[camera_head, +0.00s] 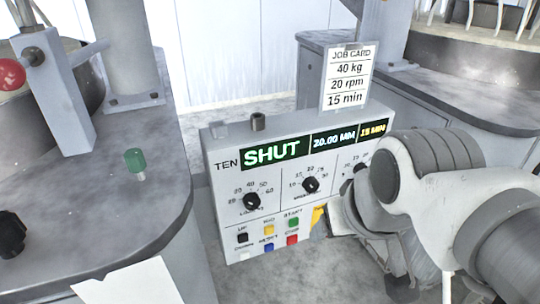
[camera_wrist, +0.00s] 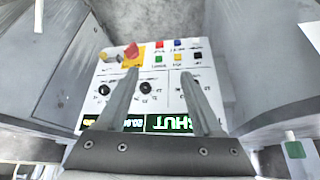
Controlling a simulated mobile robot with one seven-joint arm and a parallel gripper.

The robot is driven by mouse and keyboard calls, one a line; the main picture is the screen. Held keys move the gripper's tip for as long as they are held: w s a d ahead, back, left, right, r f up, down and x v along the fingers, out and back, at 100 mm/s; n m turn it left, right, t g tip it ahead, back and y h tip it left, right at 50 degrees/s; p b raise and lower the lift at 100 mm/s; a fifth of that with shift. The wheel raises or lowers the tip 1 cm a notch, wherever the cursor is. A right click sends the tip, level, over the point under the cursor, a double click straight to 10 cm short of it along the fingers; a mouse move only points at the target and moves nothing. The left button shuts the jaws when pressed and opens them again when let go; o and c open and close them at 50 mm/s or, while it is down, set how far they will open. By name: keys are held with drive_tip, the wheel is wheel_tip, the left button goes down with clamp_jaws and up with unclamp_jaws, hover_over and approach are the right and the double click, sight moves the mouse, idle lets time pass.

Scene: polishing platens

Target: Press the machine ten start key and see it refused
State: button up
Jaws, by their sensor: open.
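The machine ten panel (camera_head: 228,160) faces me in the head view, reading "TEN" with a lit "SHUT" display (camera_head: 275,149). Its green start key (camera_head: 293,222) is in the upper key row, right of a yellow jog key (camera_head: 269,228) and above a red stop key (camera_head: 292,239). The panel is upside down in the wrist view, where the start key (camera_wrist: 158,60) shows between and just beyond my fingertips. My gripper (camera_wrist: 160,74) is open and empty, its fingers spread over the panel. My arm hides the panel's right side in the head view; contact cannot be told.
A red emergency button on a yellow plate (camera_wrist: 131,60) is beside the left fingertip. Dials (camera_head: 251,202) sit above the keys.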

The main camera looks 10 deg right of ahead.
clamp_jaws()
idle(1.5)
